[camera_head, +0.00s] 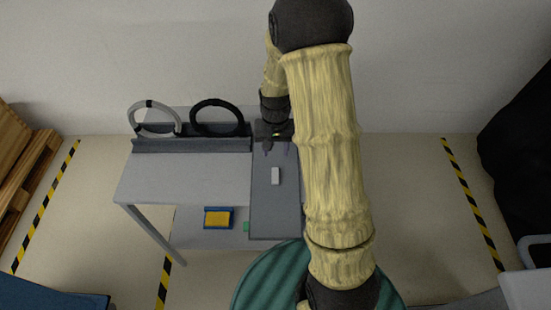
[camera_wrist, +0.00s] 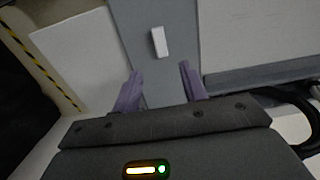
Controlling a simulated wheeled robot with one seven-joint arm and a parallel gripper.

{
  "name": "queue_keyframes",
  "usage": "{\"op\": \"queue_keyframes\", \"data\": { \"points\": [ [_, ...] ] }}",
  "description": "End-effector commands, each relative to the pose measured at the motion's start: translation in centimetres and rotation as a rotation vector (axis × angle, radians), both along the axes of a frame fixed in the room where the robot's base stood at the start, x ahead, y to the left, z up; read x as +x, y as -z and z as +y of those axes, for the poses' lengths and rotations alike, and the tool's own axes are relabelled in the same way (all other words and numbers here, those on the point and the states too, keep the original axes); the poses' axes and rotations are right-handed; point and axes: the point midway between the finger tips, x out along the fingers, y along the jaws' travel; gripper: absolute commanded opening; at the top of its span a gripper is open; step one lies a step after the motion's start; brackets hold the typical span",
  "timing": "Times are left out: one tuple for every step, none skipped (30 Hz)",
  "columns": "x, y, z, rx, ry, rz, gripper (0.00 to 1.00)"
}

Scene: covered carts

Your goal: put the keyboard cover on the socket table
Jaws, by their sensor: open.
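A long dark grey panel (camera_head: 262,205) with a small white block like a handle (camera_head: 275,175) lies along the right side of a light grey table (camera_head: 185,178). It looks like the keyboard cover, but I cannot tell for sure. In the wrist view the panel (camera_wrist: 178,93) runs away from the fingers, with the white block (camera_wrist: 159,42) on it. My gripper (camera_head: 276,148) is over the panel's back end. Its two purple fingers are apart and empty in the wrist view (camera_wrist: 160,72), short of the white block. No socket is clearly visible.
A rail along the table's back holds a white hose loop (camera_head: 153,117) and a black one (camera_head: 218,117). A blue tray with a yellow pad (camera_head: 218,218) is on the lower level. Wooden pallets (camera_head: 22,165) stand left, a dark covered shape (camera_head: 520,150) right. Striped tape marks the floor.

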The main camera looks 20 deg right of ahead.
Motion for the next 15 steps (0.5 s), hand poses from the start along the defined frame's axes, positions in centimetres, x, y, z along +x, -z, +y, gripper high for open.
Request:
{"op": "queue_keyframes", "data": {
  "points": [
    [0.06, -0.58, 0.04, 0.0, -0.001, -0.002, 0.43],
    [0.05, -0.86, 0.05, -0.001, -0.001, -0.002, 0.43],
    [0.04, -1.15, 0.05, 0.0, -0.001, -0.002, 0.43],
    [0.02, -1.3, 0.05, 0.0, -0.001, -0.001, 0.43],
    [-0.01, -1.4, 0.04, 0.0, -0.001, 0.0, 0.43],
    [-0.03, -1.49, 0.05, 0.0, -0.001, 0.001, 0.43],
    [-0.03, -1.52, 0.05, 0.0, -0.001, 0.001, 0.43],
    [-0.03, -1.53, 0.05, 0.0, -0.001, 0.001, 0.43],
    [-0.03, -1.53, 0.05, 0.0, -0.001, 0.001, 0.43],
    [-0.03, -1.52, 0.05, 0.0, -0.001, 0.001, 0.43],
    [-0.03, -1.52, 0.05, 0.0, -0.001, 0.001, 0.43],
    [-0.02, -1.52, 0.05, 0.0, -0.001, 0.001, 0.43],
    [-0.02, -1.52, 0.05, 0.0, -0.001, 0.001, 0.43],
    [-0.02, -1.51, 0.05, 0.0, -0.001, 0.001, 0.43],
    [-0.01, -1.51, 0.04, 0.0, -0.001, 0.001, 0.43]
  ]
}}
